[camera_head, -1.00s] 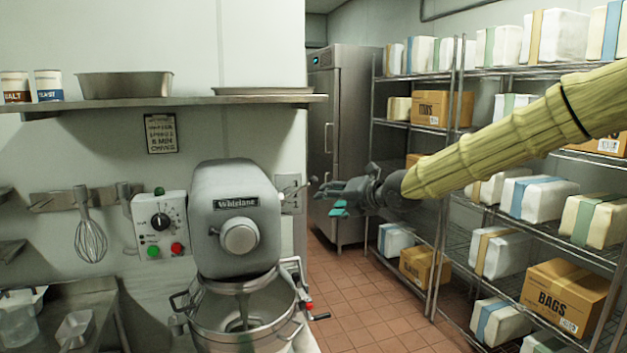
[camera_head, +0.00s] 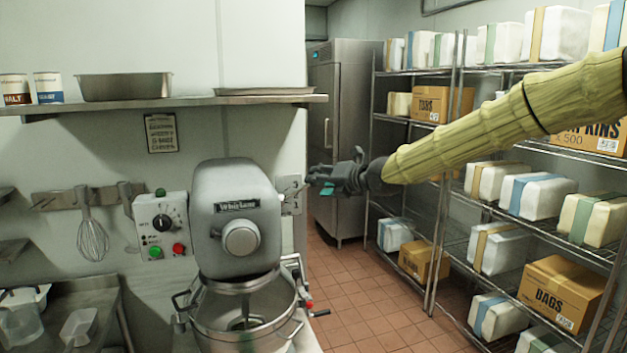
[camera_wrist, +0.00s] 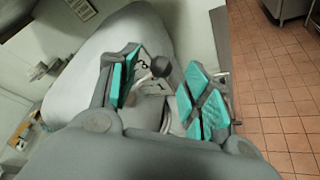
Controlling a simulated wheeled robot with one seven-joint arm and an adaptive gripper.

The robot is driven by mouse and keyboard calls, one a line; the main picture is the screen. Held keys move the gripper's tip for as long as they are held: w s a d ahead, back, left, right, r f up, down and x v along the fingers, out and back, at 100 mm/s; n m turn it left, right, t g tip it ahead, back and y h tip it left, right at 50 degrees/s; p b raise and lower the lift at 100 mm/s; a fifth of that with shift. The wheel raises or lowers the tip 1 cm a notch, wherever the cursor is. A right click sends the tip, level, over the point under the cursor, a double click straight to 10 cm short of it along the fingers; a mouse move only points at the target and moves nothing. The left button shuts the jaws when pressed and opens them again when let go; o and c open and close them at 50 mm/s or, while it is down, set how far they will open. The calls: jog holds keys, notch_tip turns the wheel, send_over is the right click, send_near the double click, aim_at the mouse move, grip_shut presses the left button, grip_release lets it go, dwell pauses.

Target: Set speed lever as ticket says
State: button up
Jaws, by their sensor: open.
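The grey mixer (camera_head: 236,215) stands in the middle of the head view, with a bowl under it. A plate with a lever (camera_head: 291,192) shows at the right side of the mixer head. In the wrist view the lever's dark round knob (camera_wrist: 168,71) sits between my open fingers, apparently untouched; depth is hard to judge. My gripper (camera_head: 318,184) has teal pads and is just right of the lever plate; it also shows in the wrist view (camera_wrist: 155,88). A framed notice (camera_head: 161,132) hangs on the wall; its writing is too small to read surely. I cannot tell if it is the ticket.
A control box (camera_head: 161,225) with a dial and green and red buttons is left of the mixer. A shelf (camera_head: 190,104) runs above. A steel fridge (camera_head: 345,130) and loaded wire racks (camera_head: 440,225) stand behind and right of my arm. The tiled floor (camera_head: 360,310) between is clear.

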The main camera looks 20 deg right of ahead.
jog(key=shift+p+x, duration=0.65)
jog(key=shift+x, duration=1.4)
